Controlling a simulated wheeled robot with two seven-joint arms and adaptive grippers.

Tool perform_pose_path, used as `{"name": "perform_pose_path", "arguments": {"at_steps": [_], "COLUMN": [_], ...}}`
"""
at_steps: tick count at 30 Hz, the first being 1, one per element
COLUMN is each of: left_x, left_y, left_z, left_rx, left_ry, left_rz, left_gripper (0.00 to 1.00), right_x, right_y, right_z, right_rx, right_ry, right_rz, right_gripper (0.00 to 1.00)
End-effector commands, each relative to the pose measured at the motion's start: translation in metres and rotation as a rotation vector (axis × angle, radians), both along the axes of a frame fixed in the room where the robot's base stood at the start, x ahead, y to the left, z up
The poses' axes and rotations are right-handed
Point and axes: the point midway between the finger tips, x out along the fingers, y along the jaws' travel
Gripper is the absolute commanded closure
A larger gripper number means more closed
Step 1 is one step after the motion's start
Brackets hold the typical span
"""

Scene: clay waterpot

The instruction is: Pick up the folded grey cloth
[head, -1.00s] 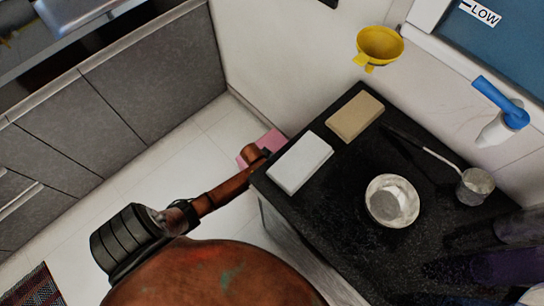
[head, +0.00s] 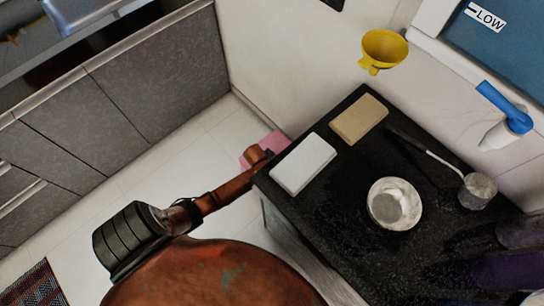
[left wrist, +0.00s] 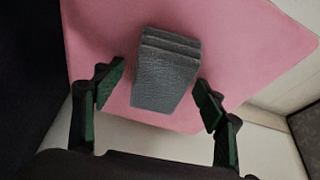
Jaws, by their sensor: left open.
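The folded grey cloth (left wrist: 165,70) shows in the left wrist view as a thick stack of layers on a pink surface (left wrist: 240,30). My left gripper (left wrist: 160,86) is open, with one green-padded finger on each side of the cloth. Gaps show between both fingers and the cloth, and I cannot tell whether the fingertips are level with it. In the head view, part of the pink surface (head: 270,142) shows beside the dark counter, but the cloth and the left fingertips are hidden. My right gripper is not in view.
The black counter (head: 335,215) holds a white block (head: 303,163), a tan block (head: 359,119), a bowl (head: 408,215) and a metal ladle (head: 477,190). Its left edge is close to my left arm. A yellow funnel (head: 384,45) is at the wall. Pale floor (head: 150,195) is open on the left.

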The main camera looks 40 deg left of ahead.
Motion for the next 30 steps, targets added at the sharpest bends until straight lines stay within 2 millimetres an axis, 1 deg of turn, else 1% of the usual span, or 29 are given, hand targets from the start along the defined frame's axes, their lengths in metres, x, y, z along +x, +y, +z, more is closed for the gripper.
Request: {"name": "perform_pose_path", "arguments": {"at_steps": [2, 21, 30], "left_x": [0.0, -0.0014, -0.0023], "left_y": [-0.0002, 0.0004, 0.0008], "left_z": [-0.0001, -0.0013, -0.0015], "left_rx": [0.0, 0.001, 0.0], "left_ry": [0.0, 0.003, 0.005], "left_rz": [0.0, 0.0, 0.001], "left_gripper": [0.35, 0.8, 0.8], "right_x": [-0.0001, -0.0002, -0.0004], "right_y": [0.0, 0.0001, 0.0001], "right_z": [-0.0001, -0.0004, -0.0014], "right_rx": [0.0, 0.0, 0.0], "right_ry": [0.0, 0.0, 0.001], "right_rz": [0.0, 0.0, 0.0], "right_gripper": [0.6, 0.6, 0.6]}}
